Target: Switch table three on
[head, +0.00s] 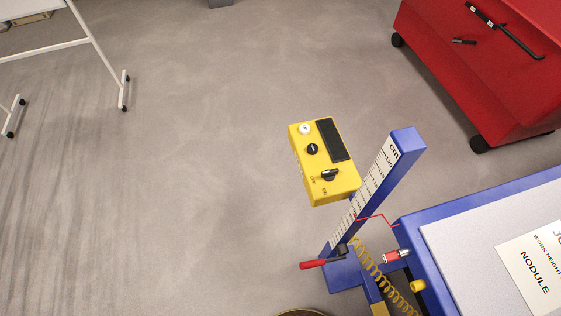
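A yellow control box (325,162) stands beside a blue post with a white cm scale (375,184). Its face has a dark blank panel (331,140), a white round knob or button (305,129), a black round knob (313,149) and a black switch knob (329,174) with small marks below it, too small to read. The blue table (412,222) is at the lower right, cut off by the frame. No table number is readable. My gripper is not in view.
A red-handled lever (314,263), a coiled yellow cord (371,268) and a red-and-white fitting (396,256) are near the post's foot. A paper sheet (535,262) lies on the table. A red wheeled cabinet (470,75) stands upper right. Floor left of the box is clear.

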